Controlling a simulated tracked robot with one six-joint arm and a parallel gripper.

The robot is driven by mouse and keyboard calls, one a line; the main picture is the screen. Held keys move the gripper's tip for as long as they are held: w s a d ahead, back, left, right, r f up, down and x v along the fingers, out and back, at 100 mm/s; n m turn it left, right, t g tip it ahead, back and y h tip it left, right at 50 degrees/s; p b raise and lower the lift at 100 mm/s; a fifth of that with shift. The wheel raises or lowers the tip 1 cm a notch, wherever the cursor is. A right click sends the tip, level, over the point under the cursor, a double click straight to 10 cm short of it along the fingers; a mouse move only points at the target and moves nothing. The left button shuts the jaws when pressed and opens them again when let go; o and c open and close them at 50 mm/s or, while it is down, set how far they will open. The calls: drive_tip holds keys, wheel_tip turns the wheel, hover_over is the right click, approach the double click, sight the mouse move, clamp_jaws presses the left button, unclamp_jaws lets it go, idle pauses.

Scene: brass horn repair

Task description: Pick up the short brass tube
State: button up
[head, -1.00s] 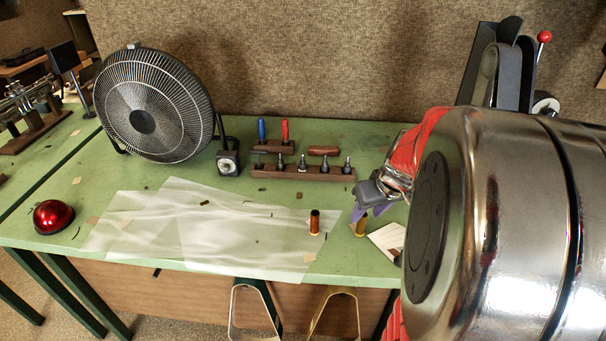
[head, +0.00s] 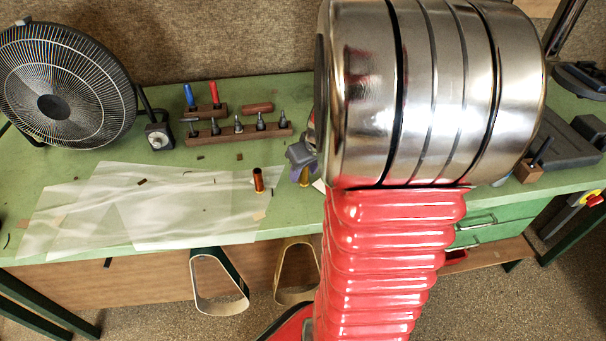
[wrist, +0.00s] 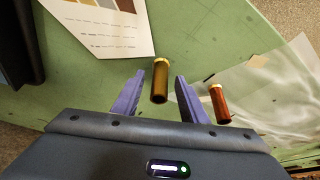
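A short brass tube (head: 304,176) stands on the green bench, just right of the translucent sheet and partly hidden by my arm in the head view. In the wrist view the brass tube (wrist: 160,82) shows between the two purple fingers of my gripper (wrist: 158,84), with a visible gap on each side. My gripper is open. In the head view my gripper (head: 298,158) is at the tube, mostly hidden behind my arm. A second, redder tube with a pale rim (head: 258,180) stands to the left; it is outside the right finger in the wrist view (wrist: 220,104).
The translucent sheet (head: 150,210) covers the bench's front left. A printed card (wrist: 100,28) lies near the brass tube. Behind are a wooden tool rack (head: 225,135), a small dial block (head: 158,137) and a fan (head: 60,85). Dark equipment (head: 560,150) stands at right.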

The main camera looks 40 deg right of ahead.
drive_tip(key=shift+w+f, duration=0.2)
drive_tip(key=shift+f, duration=0.35)
drive_tip(key=shift+c, duration=0.4)
clamp_jaws()
